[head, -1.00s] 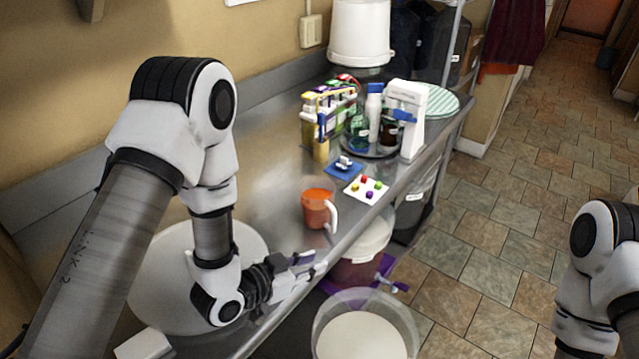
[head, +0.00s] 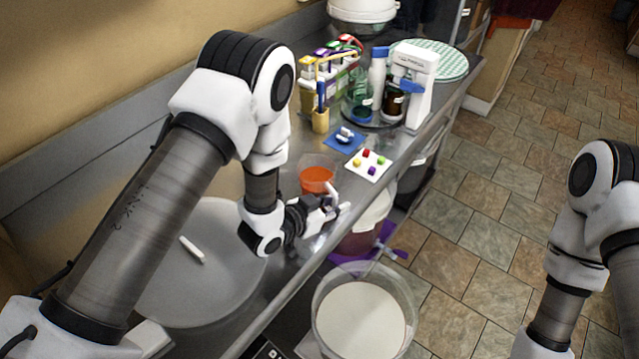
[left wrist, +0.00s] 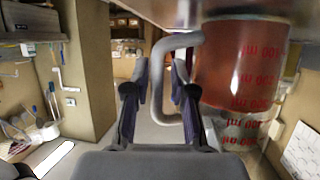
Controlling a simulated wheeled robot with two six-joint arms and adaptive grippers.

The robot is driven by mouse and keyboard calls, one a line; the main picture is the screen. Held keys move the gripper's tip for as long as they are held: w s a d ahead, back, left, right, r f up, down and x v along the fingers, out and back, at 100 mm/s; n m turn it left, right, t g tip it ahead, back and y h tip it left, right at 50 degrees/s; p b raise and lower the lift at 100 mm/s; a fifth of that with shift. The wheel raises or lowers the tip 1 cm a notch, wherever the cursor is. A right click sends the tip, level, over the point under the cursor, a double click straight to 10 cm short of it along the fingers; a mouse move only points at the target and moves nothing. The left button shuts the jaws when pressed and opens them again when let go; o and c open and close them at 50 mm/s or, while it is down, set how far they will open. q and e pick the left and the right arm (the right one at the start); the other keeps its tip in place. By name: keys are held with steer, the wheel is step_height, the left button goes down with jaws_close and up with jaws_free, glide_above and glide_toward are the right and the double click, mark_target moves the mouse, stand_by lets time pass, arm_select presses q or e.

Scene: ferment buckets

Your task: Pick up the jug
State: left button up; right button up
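The jug (head: 316,178) is clear and holds orange-red liquid. It stands on the steel counter, partly hidden by my left gripper in the head view. In the left wrist view the jug (left wrist: 242,70) fills the upper right, with red volume marks and a pale handle (left wrist: 157,80). My left gripper (head: 332,210) is at the near side of the jug, by the handle. In the left wrist view its two fingers (left wrist: 160,75) are apart, with the handle seen in the gap; I cannot tell whether it lies between them or just beyond. My right gripper is out of view.
A white card (head: 368,165) with coloured cubes and a blue mat (head: 344,141) lie behind the jug. Bottles and a white device (head: 411,85) stand farther back. A large round lid or basin (head: 200,295) is at left. An open bucket (head: 362,318) stands below the counter edge.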

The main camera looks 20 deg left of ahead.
arm_select(q)
steer(key=shift+s+r, duration=0.1)
steer(key=shift+s, duration=0.1)
jaws_close()
steer(key=shift+w+r, duration=0.1)
steer(key=shift+r, duration=0.45)
steer(key=shift+r+b, duration=0.95)
steer(key=shift+r, duration=3.5)
